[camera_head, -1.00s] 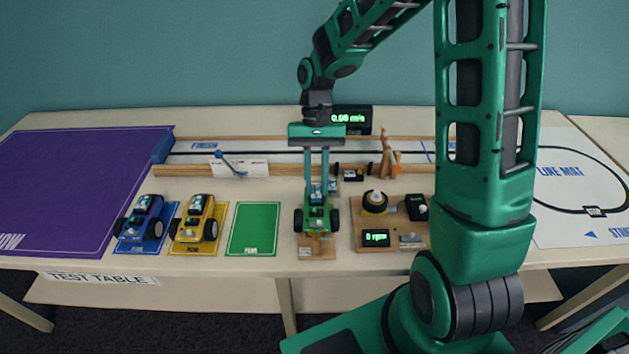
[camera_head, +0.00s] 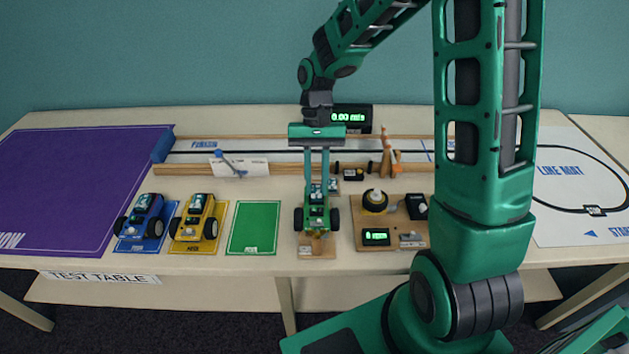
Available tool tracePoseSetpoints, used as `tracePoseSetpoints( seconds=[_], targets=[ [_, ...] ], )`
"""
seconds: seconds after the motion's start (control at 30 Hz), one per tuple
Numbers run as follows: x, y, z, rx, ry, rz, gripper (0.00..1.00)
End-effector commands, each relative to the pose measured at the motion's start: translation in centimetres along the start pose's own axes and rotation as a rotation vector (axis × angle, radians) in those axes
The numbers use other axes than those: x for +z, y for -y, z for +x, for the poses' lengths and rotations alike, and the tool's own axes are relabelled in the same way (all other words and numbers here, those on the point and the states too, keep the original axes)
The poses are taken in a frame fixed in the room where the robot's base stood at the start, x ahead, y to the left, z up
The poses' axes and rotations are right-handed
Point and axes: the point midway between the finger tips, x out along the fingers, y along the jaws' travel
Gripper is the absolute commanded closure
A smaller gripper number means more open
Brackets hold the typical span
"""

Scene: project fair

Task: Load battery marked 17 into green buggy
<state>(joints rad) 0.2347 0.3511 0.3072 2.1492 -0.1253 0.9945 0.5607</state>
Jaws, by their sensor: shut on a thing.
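The green buggy (camera_head: 317,218) with black wheels stands on a small wooden stand (camera_head: 317,246) near the table's front edge. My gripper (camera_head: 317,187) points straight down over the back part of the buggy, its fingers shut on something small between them. The held thing is mostly hidden by the fingers; it looks like a small battery block, and its number cannot be read. I cannot tell whether it touches the buggy. Another small pale-topped block (camera_head: 333,186) shows just right of the fingers, behind the buggy.
A blue buggy (camera_head: 141,219) and a yellow buggy (camera_head: 195,221) stand on mats at left, beside an empty green mat (camera_head: 254,228). A wooden test board (camera_head: 362,241) with a wheel and display stands close at right. A railed track (camera_head: 270,170) runs behind.

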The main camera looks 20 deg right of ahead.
Motion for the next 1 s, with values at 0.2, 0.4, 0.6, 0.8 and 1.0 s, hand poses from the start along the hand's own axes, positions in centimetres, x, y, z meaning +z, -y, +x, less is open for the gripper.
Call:
tracePoseSetpoints(
  seconds=[0.2, 0.4, 0.6, 0.8, 1.0],
  targets=[
    [0.0, 0.0, 0.01, 0.0, 0.0, 0.0, 1.0],
    [-0.01, 0.0, 0.0, 0.0, 0.0, 0.0, 0.58],
    [-0.01, 0.0, 0.01, 0.0, 0.0, 0.0, 0.56],
    [-0.01, 0.0, 0.01, 0.0, 0.0, 0.0, 0.43],
    [0.03, 0.01, -0.14, 0.0, -0.001, 0.0, 0.43]
  ],
)
